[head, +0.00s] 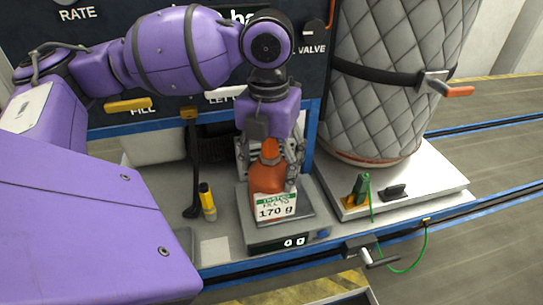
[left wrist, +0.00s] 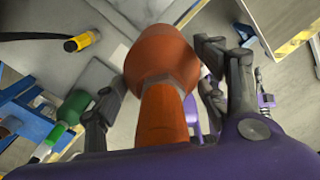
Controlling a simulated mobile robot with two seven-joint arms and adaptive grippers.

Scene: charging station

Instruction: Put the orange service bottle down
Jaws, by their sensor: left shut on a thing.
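The orange service bottle (head: 266,181) is upright, with a white and green label reading 170 g. It is over the plate of a small scale (head: 293,238) whose display reads 0 g. I cannot tell whether its base touches the plate. My left gripper (head: 270,165) reaches down from above and is shut around the bottle. In the left wrist view the bottle (left wrist: 163,65) is between the two fingers of my gripper (left wrist: 160,95). My right gripper is not in view.
A yellow and black tool (head: 207,202) stands left of the scale. A quilted grey tank (head: 390,90) stands on a white platform (head: 440,185) to the right. A green-handled clip (head: 361,188) with a green cord is near the platform's front. A blue-edged panel is behind.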

